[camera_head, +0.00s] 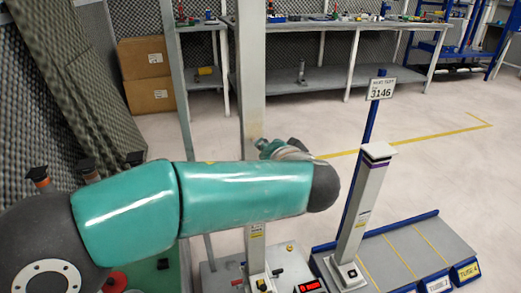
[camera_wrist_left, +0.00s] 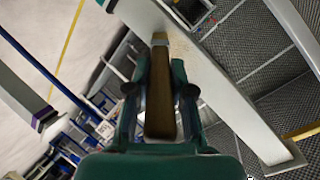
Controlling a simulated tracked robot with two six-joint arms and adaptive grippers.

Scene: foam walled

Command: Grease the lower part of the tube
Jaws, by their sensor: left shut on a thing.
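The tall grey square tube (camera_head: 250,60) stands upright in the middle of the head view. A brownish smear marks its face just above my arm, and my arm hides a stretch below that. Its lower end shows again near the base. In the left wrist view the tube (camera_wrist_left: 225,100) runs diagonally. My left gripper (camera_wrist_left: 160,90) is shut on a brush (camera_wrist_left: 160,105) with a brown wooden handle. The brush's far end is against or just in front of the smeared face; I cannot tell if it touches. In the head view my forearm mostly hides the gripper.
A shorter grey post (camera_head: 358,205) stands at right beside a blue pole with a sign (camera_head: 381,88) reading 3146. A blue-edged rack (camera_head: 415,250) with labels lies at lower right. A red display (camera_head: 310,286) is near the tube's base. Foam panels (camera_head: 90,90) stand at left.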

